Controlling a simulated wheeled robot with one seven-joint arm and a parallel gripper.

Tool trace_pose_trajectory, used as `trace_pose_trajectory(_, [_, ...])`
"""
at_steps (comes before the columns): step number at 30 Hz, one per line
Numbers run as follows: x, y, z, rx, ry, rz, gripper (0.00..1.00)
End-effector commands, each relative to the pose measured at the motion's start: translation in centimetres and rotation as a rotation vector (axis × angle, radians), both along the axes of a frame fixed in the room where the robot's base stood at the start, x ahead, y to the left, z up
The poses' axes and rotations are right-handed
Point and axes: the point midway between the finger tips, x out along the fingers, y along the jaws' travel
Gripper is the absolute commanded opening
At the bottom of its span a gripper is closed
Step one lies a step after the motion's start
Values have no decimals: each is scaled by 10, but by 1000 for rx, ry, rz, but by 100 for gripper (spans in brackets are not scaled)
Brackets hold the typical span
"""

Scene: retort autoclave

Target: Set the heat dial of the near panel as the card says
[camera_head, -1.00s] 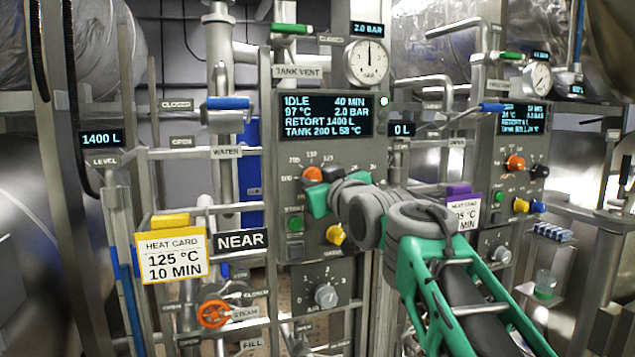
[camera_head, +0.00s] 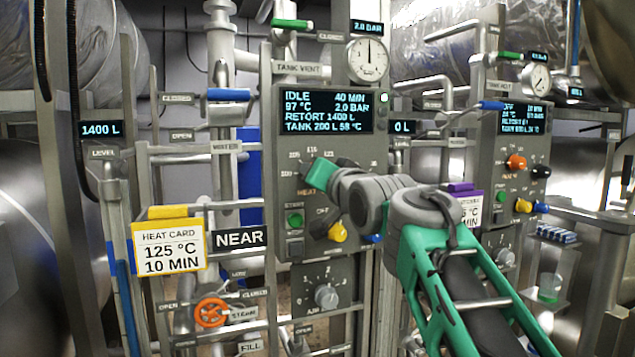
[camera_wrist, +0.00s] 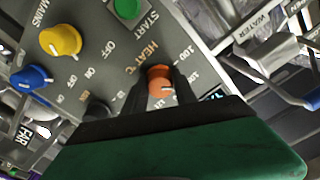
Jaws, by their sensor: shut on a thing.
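The near panel (camera_head: 265,238) has a NEAR label and a display (camera_head: 325,111) reading IDLE, 97 °C, 40 MIN, 2.0 BAR. The yellow-topped heat card (camera_head: 171,252) to its left reads 125 °C, 10 MIN. The orange heat dial (camera_wrist: 160,84) sits between my gripper's dark fingers in the wrist view, with a short pale mark on its face pointing right in that view. My gripper (camera_wrist: 160,76) is shut on the dial. In the head view my gripper (camera_head: 312,178) covers the dial. The exact number at its mark is too small to tell.
Below are a green START button (camera_head: 295,219), a yellow knob (camera_head: 337,232) and a grey AIR dial (camera_head: 326,295). A blue knob (camera_wrist: 33,77) and a dark knob (camera_wrist: 98,108) show in the wrist view. A second panel (camera_head: 522,165) stands right; rails and pipes flank the near panel.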

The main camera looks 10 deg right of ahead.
Motion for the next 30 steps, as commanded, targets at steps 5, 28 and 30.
trace_pose_trajectory(5, [0,0,-1,161,29,0,0])
trace_pose_trajectory(28, [0,1,1,880,164,0,0])
trace_pose_trajectory(30, [0,1,2,946,176,0,0])
